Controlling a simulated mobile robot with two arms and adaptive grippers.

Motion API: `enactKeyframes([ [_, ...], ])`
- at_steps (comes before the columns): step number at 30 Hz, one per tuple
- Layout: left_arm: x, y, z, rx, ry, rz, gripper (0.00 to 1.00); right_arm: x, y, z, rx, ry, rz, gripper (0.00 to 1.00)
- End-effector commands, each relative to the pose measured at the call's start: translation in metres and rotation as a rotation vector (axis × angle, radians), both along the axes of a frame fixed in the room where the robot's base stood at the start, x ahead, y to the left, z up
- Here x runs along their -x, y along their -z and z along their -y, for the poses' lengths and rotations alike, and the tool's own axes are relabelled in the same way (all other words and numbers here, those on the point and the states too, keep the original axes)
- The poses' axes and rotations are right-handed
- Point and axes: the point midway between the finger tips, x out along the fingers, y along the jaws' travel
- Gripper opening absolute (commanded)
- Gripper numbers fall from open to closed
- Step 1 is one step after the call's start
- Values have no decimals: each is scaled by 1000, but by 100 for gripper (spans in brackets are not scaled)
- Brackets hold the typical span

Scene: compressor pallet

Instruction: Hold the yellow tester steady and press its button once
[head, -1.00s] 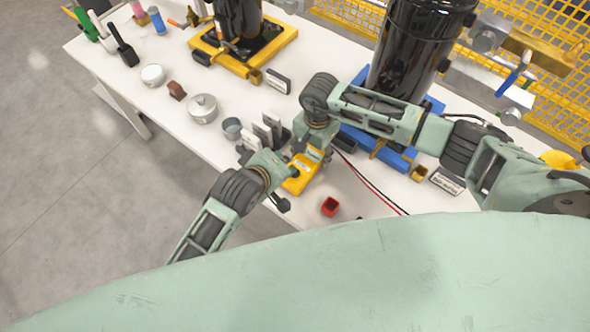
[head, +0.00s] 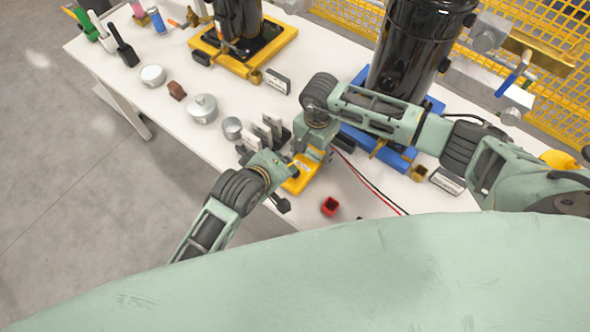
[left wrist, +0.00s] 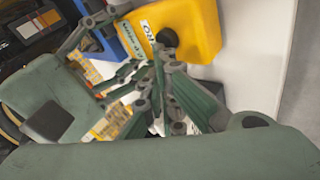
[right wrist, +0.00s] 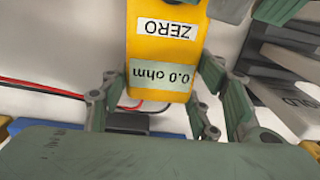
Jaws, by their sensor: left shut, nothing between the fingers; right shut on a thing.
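The yellow tester (head: 298,182) lies low at the middle of the white table in the head view, partly hidden by my grippers. My right gripper (right wrist: 160,85) is shut on it, with a finger on each side. In the left wrist view the tester (left wrist: 195,35) carries a round black button (left wrist: 167,37). My left gripper (left wrist: 158,65) is shut and empty, its tips close to the button; I cannot tell whether they touch it.
A small red box (head: 330,207) and red and black leads lie right of the tester. A grey cup (head: 232,128) and upright grey plates stand to its left. A black cylinder (head: 412,45) on a blue base (head: 390,153) stands behind my right arm. The table's front edge is close.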

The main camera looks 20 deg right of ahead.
Motion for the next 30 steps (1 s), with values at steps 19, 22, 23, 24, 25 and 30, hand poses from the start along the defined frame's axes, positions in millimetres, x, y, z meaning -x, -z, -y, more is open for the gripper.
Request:
enactKeyframes([
  [19, 0, -19, 0, 2, -1, 1, 0, 0, 0, -1, -2, -1, 1, 18],
  [22, -1, -27, 1, 4, -1, 2, 0, 0, 0, -1, -2, -1, 1, 18],
  [23, -1, -31, 1, 4, -1, 2, 0, 0, 0, -1, -2, -1, 1, 18],
  [24, -1, -35, 1, 4, -1, 2, 0, 0, 0, -1, -2, -1, 1, 18],
  [25, -1, -38, 1, 3, -1, 2, 0, 0, 0, -1, -2, -1, 1, 18],
  [30, -1, -55, 1, 4, 0, 2, 0, 0, 0, -1, -2, -1, 1, 18],
])
